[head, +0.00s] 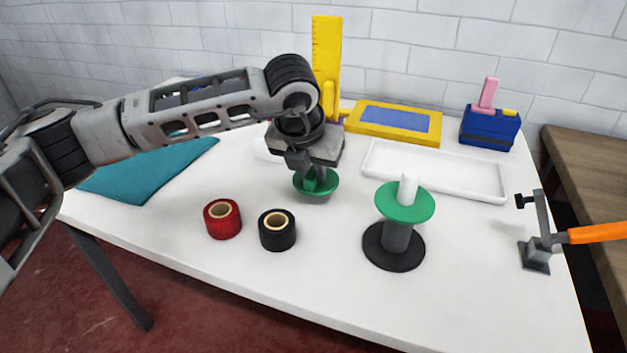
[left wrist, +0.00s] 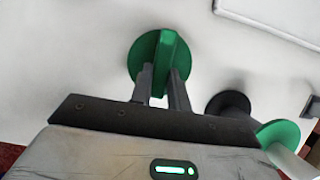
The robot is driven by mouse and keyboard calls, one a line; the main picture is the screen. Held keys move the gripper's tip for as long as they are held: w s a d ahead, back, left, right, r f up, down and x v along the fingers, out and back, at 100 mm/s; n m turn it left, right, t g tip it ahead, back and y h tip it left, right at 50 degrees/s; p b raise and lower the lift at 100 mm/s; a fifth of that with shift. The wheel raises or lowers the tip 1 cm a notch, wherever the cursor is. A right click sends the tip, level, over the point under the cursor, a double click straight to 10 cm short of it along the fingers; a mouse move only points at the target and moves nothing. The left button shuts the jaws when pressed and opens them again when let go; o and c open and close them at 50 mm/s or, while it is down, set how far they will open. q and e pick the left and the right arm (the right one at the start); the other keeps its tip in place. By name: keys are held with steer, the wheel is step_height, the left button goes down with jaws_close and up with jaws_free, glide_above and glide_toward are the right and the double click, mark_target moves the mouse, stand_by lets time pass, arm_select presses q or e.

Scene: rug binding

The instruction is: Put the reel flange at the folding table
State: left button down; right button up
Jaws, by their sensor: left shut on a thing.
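The green reel flange (head: 318,196), a round disc with a raised grip, is at the white folding table (head: 300,285), near the middle in the head view. My left gripper (head: 315,172) is above it with its fingers shut on the raised grip. In the left wrist view, the flange (left wrist: 141,52) shows beyond the two fingertips (left wrist: 163,78). The disc looks level and close to the tabletop, but I cannot tell whether it touches. My right gripper is not in view.
A stand (head: 394,246) with a green disc (head: 405,204) is to the right. Red (head: 222,220) and black (head: 277,231) rolls sit in front. A white tray (head: 435,172) and yellow-framed panel (head: 395,120) are behind. A clamp (head: 536,256) is at the right edge. The front centre is clear.

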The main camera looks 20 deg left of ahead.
mark_target(312, 174)
arm_select(q)
steer(key=shift+w+f, duration=0.2)
steer(key=shift+f, duration=0.1)
step_height(312, 174, down, 3)
steer(key=shift+w+p, duration=0.15)
steer(key=shift+p, duration=0.15)
steer(key=shift+f, duration=0.15)
